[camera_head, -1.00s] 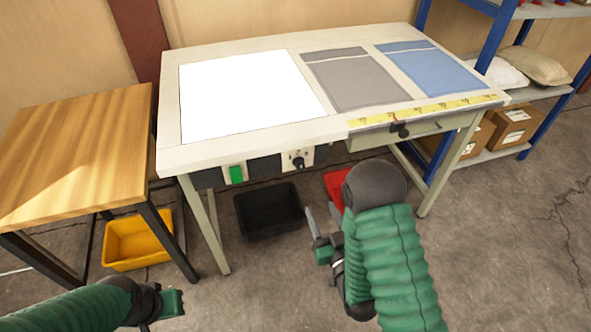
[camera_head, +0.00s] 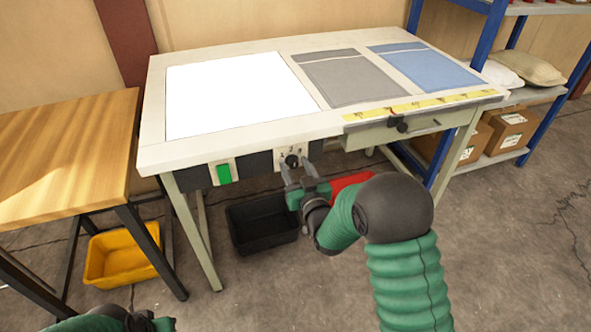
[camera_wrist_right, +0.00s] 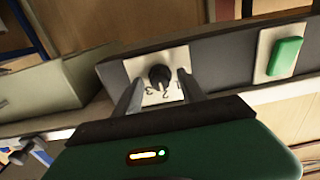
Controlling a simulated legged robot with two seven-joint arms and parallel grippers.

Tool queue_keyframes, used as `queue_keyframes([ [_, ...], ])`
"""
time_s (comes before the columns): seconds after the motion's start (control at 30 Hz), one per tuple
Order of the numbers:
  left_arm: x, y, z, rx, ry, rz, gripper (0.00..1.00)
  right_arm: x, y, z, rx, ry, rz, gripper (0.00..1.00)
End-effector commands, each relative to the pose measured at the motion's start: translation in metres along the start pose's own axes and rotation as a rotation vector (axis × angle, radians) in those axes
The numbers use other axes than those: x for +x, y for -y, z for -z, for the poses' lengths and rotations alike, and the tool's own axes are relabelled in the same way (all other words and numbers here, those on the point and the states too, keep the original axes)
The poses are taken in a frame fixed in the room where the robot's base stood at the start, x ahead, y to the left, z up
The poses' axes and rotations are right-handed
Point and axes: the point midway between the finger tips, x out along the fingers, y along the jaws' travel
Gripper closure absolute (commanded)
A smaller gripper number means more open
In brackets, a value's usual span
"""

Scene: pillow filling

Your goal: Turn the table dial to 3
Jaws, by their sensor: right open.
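The table dial (camera_head: 292,160) is a black knob on a pale plate on the table's front panel. My right gripper (camera_head: 296,172) is open in front of the dial. In the right wrist view its fingers (camera_wrist_right: 160,92) stand on either side of the knob, with nothing held; I cannot tell whether they touch it. My left arm shows at the bottom left, and its gripper (camera_head: 150,322) is cut off by the frame edge.
A green button (camera_head: 224,174) sits left of the dial and also shows in the wrist view (camera_wrist_right: 285,56). A drawer (camera_head: 420,126) lies to the right. Black (camera_head: 262,222), red (camera_head: 352,182) and yellow (camera_head: 122,255) bins are below. A wooden table (camera_head: 65,150) stands at left.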

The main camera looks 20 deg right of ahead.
Motion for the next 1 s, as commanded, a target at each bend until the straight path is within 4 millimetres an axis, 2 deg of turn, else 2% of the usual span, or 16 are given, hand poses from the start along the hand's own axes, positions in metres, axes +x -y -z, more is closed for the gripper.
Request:
queue_keyframes([
  [0.2,-0.0002,0.0000,0.0000,0.000,0.000,0.000,1.00,0.0003,0.0000,-0.0002,0.000,0.001,0.000,0.53],
  [0.57,-0.0001,0.0000,0.0000,0.000,0.000,0.000,1.00,0.0002,-0.0002,-0.0002,0.000,0.000,0.000,1.00],
  [1.0,0.0002,0.0000,0.0000,0.000,0.000,0.000,1.00,0.0005,-0.0007,0.0001,0.050,-0.001,-0.001,1.00],
])
